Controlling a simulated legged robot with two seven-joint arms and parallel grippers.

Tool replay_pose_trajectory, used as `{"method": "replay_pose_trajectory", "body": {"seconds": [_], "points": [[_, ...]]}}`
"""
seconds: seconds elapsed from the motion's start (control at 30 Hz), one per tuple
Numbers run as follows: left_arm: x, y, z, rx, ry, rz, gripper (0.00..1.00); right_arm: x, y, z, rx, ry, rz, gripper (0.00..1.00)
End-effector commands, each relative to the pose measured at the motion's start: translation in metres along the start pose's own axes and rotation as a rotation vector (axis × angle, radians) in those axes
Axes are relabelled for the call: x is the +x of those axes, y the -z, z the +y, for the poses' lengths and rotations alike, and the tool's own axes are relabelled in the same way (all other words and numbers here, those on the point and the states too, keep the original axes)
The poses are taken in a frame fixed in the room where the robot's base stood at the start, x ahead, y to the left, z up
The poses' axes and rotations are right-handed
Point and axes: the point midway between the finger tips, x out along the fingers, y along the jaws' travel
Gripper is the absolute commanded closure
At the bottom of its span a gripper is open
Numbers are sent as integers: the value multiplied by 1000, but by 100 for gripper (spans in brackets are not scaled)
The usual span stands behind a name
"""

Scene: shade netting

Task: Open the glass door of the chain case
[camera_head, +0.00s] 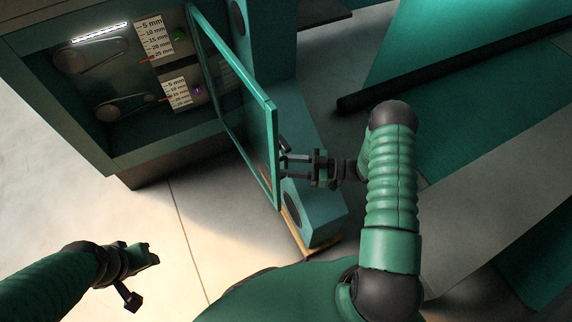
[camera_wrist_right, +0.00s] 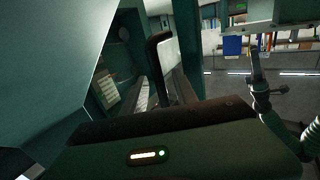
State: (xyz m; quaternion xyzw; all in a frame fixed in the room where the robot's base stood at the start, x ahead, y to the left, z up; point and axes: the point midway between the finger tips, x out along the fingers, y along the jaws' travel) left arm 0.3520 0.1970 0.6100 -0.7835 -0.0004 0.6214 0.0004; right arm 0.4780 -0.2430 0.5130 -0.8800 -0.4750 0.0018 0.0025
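The chain case (camera_head: 100,160) stands at the upper left of the head view. Its glass door (camera_head: 273,130), with a teal frame, is swung well out from the case front, so the inside shows. My right gripper (camera_head: 287,166) is at the door's free edge, on its right side, by a small dark handle part (camera_head: 285,145). Its two fingers look apart, but whether they clamp the handle is unclear. The wrist view shows mostly the dark gripper body (camera_wrist_right: 170,140). My left gripper (camera_head: 142,276) is open and empty at the lower left, away from the case.
Inside the case are two chain loops (camera_head: 90,54) and white millimetre scale cards (camera_head: 153,38). A teal machine body (camera_head: 318,190) stands right behind the door. A dark roller (camera_head: 440,68) and green netting lie at the right. Pale floor (camera_head: 190,235) before the case is clear.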

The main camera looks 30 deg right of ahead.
Motion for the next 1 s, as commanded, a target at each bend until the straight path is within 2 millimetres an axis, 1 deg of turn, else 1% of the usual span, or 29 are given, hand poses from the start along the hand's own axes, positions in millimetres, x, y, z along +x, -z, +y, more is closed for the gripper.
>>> {"method": "replay_pose_trajectory", "body": {"seconds": [0.27,0.37,0.47,0.7,0.8,0.9,1.0], "points": [[0,0,0,0,0,0,59,-1,1,0,-2,0,0,66],[-4,1,0,0,0,0,59,-9,2,1,-3,-2,0,66],[-9,2,0,0,0,0,59,-30,2,1,-1,-3,-1,66],[-22,5,0,0,0,0,59,-101,1,1,-1,-4,-1,66],[-25,6,0,0,0,0,59,-128,0,1,0,-3,0,66],[-27,6,0,0,0,0,59,-150,-1,1,0,-2,-1,66],[-28,6,0,0,0,0,59,-163,-1,1,0,-1,0,66]]}}
